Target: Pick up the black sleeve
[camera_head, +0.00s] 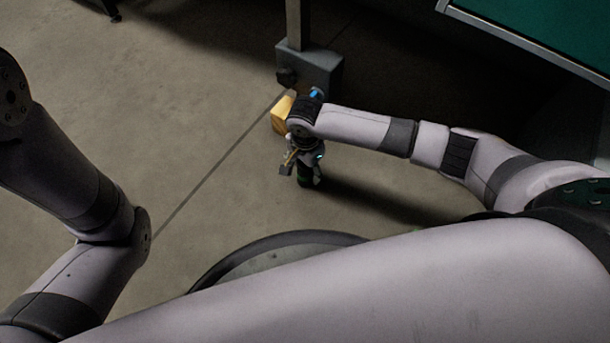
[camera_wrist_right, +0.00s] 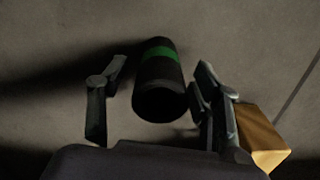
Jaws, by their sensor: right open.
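The black sleeve (camera_wrist_right: 158,92) is a dark cylinder with a green band. In the right wrist view it lies between the two fingers of my right gripper (camera_wrist_right: 161,70), with its dark round end toward the camera and a gap on both sides. In the head view the sleeve (camera_head: 305,182) shows only in part, low on the floor under my right gripper (camera_head: 300,168), whose fingers hide much of it. It seems to stand upright. My right gripper is open and points down. My left arm shows at the left, but its gripper is out of the picture.
A yellow-brown box (camera_head: 282,114) is close behind my right wrist; it also shows right of the fingers in the right wrist view (camera_wrist_right: 261,135). A grey post base (camera_head: 318,68) stands behind it. A green-topped table (camera_head: 545,30) is at the upper right.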

